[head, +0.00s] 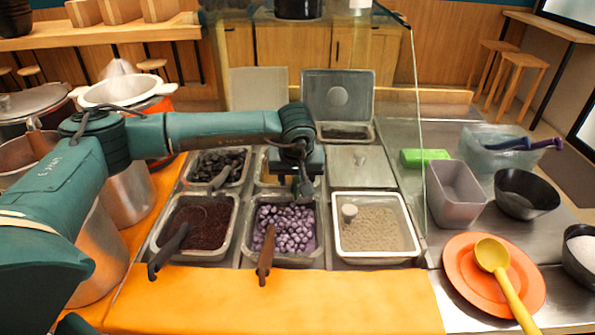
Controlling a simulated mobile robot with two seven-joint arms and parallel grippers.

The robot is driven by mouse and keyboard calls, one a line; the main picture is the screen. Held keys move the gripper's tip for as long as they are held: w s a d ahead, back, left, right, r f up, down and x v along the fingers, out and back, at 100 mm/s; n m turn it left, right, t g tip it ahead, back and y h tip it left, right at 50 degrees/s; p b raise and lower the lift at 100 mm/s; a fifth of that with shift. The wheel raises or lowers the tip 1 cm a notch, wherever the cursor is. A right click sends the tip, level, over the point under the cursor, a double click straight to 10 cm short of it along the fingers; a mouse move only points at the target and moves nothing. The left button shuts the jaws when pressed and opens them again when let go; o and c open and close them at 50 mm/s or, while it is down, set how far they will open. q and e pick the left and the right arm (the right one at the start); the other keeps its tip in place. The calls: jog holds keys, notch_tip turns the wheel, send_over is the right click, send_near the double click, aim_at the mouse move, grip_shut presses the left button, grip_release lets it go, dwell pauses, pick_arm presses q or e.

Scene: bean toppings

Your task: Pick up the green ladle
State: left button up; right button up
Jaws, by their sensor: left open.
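I cannot make out a clearly green ladle. A yellow ladle (491,256) lies on an orange plate (461,278) at the right, its handle toward the bottom edge. Dark handles stick out of the black topping bin (220,178) and the dark red bean bin (168,252). A brown handle (266,255) leans out of the purple bean bin (318,256). My left gripper (303,188) points down over the back edge of the purple bean bin. It is open, with nothing seen between its fingers. It partly hides the bin behind it. My right gripper is not in view.
A pale topping bin (415,251) holds a small cup. Pots stand at left.

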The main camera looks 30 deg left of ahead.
pick_arm(q)
jog(key=shift+w+f, duration=0.15)
jog(key=shift+f, duration=0.35)
jog(key=shift+r, duration=0.1)
grip_shut()
